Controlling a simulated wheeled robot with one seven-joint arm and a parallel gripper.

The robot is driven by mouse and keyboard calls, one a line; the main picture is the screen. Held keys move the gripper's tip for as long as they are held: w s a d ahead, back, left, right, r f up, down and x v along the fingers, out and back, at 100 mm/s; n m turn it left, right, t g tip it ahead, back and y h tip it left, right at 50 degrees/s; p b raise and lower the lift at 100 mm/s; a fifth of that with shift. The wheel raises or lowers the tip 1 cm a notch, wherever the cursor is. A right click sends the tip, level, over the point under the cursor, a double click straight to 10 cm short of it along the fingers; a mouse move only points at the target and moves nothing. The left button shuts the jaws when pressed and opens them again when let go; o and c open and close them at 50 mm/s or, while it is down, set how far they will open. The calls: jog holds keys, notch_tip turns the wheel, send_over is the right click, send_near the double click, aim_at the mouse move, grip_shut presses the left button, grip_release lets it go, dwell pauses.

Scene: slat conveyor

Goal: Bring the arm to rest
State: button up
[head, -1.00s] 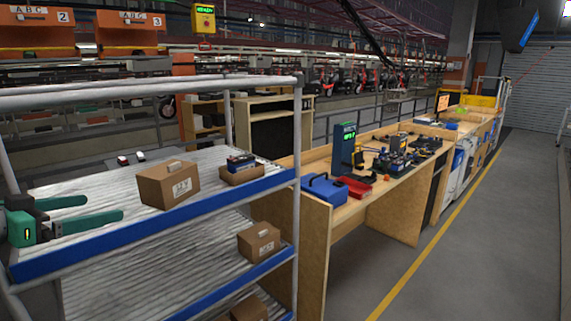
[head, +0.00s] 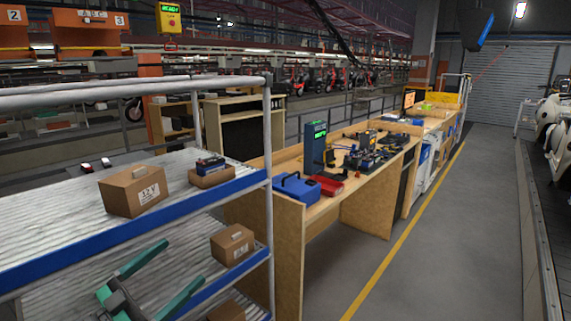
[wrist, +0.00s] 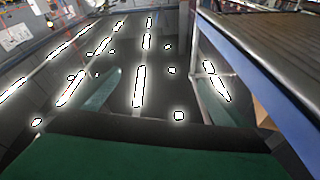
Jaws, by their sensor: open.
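My gripper (head: 168,275) has two green fingers and shows at the lower left of the head view, in front of the rack. The fingers are spread apart with nothing between them, so it is open and empty. In the wrist view, the two blurred fingers (wrist: 153,90) stand apart, with bright ceiling lights and dark floor or ceiling behind them. The rack's edge is close on the right of that view.
A slatted rack (head: 70,262) with blue edges holds cardboard boxes (head: 133,190), (head: 232,244). A wooden workbench (head: 283,207) carries a blue toolbox (head: 297,188) and a red tray (head: 328,185). Grey floor (head: 440,235) is open on the right.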

jog(key=s+d+f+n+t+y, duration=0.3)
jog(key=s+d+f+n+t, duration=0.15)
jog(key=s+d+f, duration=0.35)
jog(key=s+d+f+n+t+y, duration=0.45)
jog(key=d+f, duration=0.25)
jog(key=d, duration=0.4)
jog(key=s+d+f+g+y, duration=0.2)
jog(key=s+f, duration=0.3)
jog(key=s, duration=0.4)
jog(key=s+d+f+n+g+y, duration=0.1)
jog(key=s+f+g, duration=0.3)
jog(key=s, duration=0.5)
jog(key=s+d+f+g+y, duration=0.3)
jog(key=s+f, duration=0.4)
jog(key=s, duration=0.3)
jog(key=shift+d+f+n+g, duration=0.2)
jog(key=shift+n+g, duration=0.1)
jog(key=shift+g, duration=0.2)
